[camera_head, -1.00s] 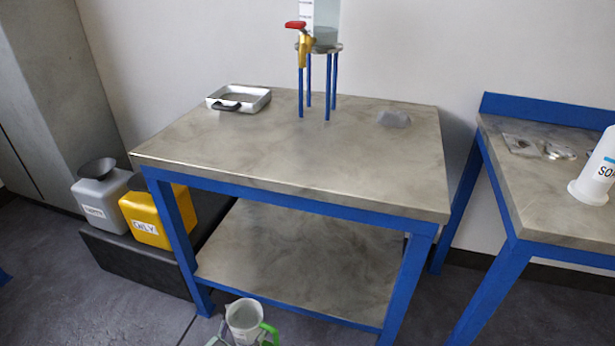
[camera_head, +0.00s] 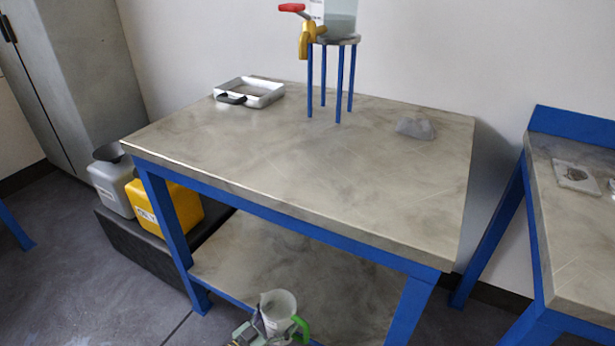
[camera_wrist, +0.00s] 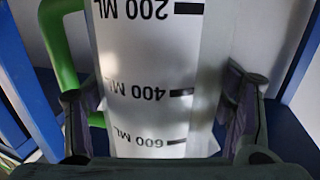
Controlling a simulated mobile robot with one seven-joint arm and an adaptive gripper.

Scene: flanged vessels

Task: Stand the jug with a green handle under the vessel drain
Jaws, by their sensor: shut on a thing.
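The jug with a green handle (camera_head: 278,307) is a whitish translucent jug, low in front of the table in the head view. In the wrist view the jug (camera_wrist: 150,80) fills the middle, its 200, 400 and 600 ML marks upside down and its green handle at the left. The vessel (camera_head: 340,12) stands on a blue-legged stand on the table. Its yellow drain valve (camera_head: 306,40) has a red lever and hangs over the table top.
The table (camera_head: 300,180) has a blue frame and a lower shelf. A metal tray (camera_head: 262,90) with a black handle and a grey lump (camera_head: 415,127) lie on top. Grey (camera_head: 108,185) and yellow (camera_head: 145,205) containers stand left. The table front is clear.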

